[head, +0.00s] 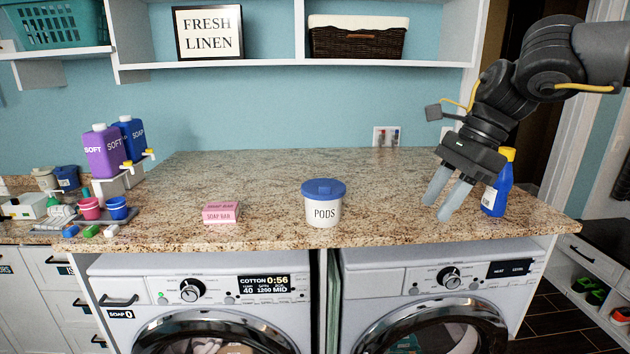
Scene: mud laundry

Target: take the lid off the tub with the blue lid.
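The white tub (322,210) labelled PODS stands upright on the granite counter near its front edge, in the middle of the head view. Its blue lid (324,187) sits on top of it. My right gripper (436,208) is to the right of the tub and apart from it, pointing down over the counter. Its two grey fingers are a little apart with nothing between them. My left gripper does not show.
A blue bottle (497,184) with a yellow cap stands just right of my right gripper. A pink soap bar box (221,212) lies left of the tub. Purple (104,153) and blue dispensers stand far left. The counter (270,175) behind the tub is clear.

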